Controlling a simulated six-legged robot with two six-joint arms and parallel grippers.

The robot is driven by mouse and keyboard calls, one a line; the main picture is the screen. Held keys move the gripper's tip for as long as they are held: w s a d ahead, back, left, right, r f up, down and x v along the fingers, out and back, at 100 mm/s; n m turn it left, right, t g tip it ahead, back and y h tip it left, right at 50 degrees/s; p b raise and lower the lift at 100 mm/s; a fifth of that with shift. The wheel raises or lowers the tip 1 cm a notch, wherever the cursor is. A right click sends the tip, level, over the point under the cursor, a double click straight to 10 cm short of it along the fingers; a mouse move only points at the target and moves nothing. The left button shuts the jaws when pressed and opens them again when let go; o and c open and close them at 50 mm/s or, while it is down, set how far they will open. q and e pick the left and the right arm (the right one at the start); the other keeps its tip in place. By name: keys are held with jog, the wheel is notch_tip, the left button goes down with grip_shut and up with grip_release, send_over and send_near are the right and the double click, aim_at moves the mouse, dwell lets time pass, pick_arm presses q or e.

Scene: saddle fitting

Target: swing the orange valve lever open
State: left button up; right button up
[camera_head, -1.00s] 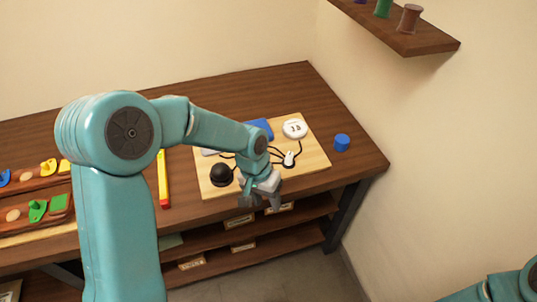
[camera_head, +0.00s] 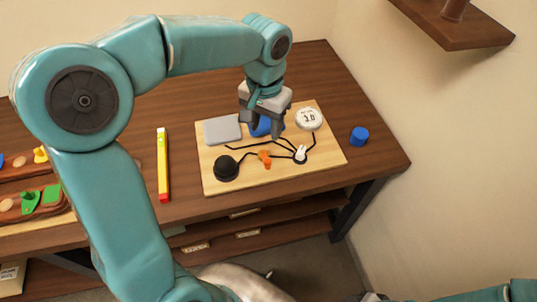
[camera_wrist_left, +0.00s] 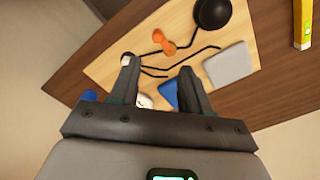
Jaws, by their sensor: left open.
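The orange valve lever (camera_head: 265,157) lies on the light wooden board (camera_head: 222,183), near its front middle, among black lines. It also shows in the left wrist view (camera_wrist_left: 163,42), beyond the fingertips. My left gripper (camera_head: 276,133) points down over the board, behind the lever and apart from it. In the left wrist view its two fingers (camera_wrist_left: 157,80) stand wide apart with nothing gripped between them. The blue piece (camera_head: 260,127) on the board is partly hidden by the gripper. My right gripper is not in view.
The board also bears a black dome (camera_head: 226,168), a grey plate (camera_head: 222,130), a white gauge (camera_head: 309,118) and a small white switch-like part (camera_head: 300,154). A blue cylinder (camera_head: 359,136) stands right of the board. A yellow and red stick (camera_head: 162,165) lies left of it.

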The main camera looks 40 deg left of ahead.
aim_at(267, 160)
pick_arm(q)
jog(key=f, duration=1.3)
jog(key=shift+w+d, duration=0.1)
jog(key=shift+d, duration=0.2)
jog(key=shift+a+f, duration=0.1)
jog(key=shift+f, duration=0.05)
jog(key=c, duration=0.6)
grip_shut()
